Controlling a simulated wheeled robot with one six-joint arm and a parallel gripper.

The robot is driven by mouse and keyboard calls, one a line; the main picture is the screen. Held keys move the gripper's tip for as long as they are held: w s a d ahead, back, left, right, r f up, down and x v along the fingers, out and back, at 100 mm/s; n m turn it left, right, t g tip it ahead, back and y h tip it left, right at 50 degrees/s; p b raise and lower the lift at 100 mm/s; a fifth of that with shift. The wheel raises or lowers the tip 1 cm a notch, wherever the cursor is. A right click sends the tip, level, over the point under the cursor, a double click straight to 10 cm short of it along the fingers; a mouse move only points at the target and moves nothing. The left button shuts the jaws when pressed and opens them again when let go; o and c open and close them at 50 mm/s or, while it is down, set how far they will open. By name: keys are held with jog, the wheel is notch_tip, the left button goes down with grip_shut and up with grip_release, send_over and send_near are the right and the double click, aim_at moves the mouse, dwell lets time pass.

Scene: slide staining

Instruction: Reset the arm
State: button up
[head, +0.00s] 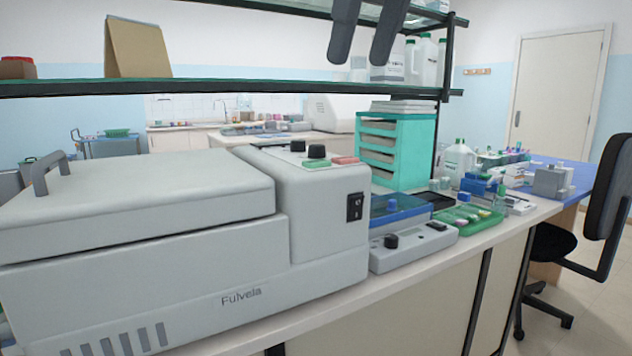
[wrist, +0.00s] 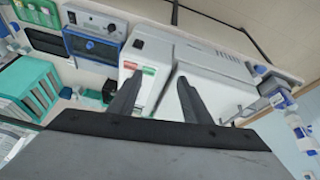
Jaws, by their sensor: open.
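My gripper (head: 360,58) hangs into the top of the head view, its two dark fingers apart and pointing down, with nothing between them. It appears in front of the shelf area, above the grey Fulvela machine (head: 130,270). In the wrist view my gripper (wrist: 160,82) is also open and empty. There its fingers reach over the machine (wrist: 215,95), with the green and red buttons close to the left finger. The fingers look apart from the machine, though the exact gap is hard to judge. The rest of my arm is outside the head view.
A glass shelf (head: 250,80) with a dark frame runs across above the bench. Right of the machine stand a teal drawer rack (head: 396,150), a blue-lidded box (head: 398,208), a grey device with a knob (head: 412,245) and a green tray (head: 468,218). A black chair (head: 600,210) stands at right.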

jog(key=w+d+f+m+h, duration=0.15)
jog(key=d+f, duration=0.45)
jog(key=f, duration=0.7)
jog(key=w+d+f+m, duration=0.15)
jog(key=d+f, duration=0.45)
jog(key=f, duration=0.6)
jog(key=d+f+m, duration=0.3)
jog(key=d+f, duration=0.4)
jog(key=f, duration=0.6)
jog(key=s+d+f+m, duration=0.1)
jog(key=s+d+f, duration=0.1)
jog(key=f, duration=0.6)
jog(key=s+d+f, duration=0.2)
jog(key=s+f, duration=0.1)
jog(key=f, duration=0.5)
jog(key=shift+s+d+m+t+h, duration=0.2)
jog(key=shift+d+m+t+h, duration=0.1)
jog(key=shift+m+t+h, duration=0.15)
